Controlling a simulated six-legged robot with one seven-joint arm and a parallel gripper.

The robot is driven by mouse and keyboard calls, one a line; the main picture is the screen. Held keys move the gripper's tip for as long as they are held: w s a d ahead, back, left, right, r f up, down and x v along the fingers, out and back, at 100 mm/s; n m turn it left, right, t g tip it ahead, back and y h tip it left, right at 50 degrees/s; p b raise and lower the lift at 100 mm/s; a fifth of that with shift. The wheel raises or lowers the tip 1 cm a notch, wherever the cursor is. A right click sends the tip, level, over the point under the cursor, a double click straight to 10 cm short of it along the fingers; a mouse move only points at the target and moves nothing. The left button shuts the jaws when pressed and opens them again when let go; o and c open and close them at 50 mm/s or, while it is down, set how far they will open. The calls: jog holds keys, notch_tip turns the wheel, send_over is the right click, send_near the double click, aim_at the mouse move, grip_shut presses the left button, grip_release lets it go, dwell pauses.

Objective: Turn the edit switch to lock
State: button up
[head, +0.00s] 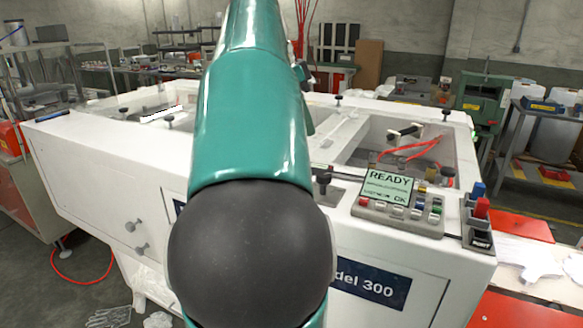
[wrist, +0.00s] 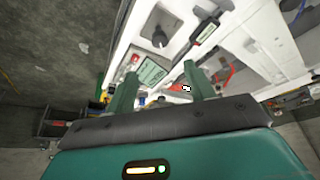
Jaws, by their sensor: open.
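The white machine (head: 90,135) fills the middle of the head view. A black knob on a grey plate (head: 322,181) stands left of the panel; in the wrist view a black knob on a plate (wrist: 160,38) shows beyond my fingers. No edit or lock marking is readable, so I cannot tell which control is the edit switch. My gripper (wrist: 160,72) is open and empty, with the panel screen (wrist: 151,72) seen between its fingers. In the head view my arm hides the gripper.
Red and blue knobs (head: 480,207) stand at the machine's right corner. The open bay (head: 370,148) behind the panel holds red hoses (head: 415,150). White gloves (head: 525,262) lie at the right. Shelves and a green machine (head: 485,97) stand behind.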

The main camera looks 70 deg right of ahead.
jog(key=x, duration=1.3)
jog(key=shift+f, duration=0.25)
jog(key=c, duration=1)
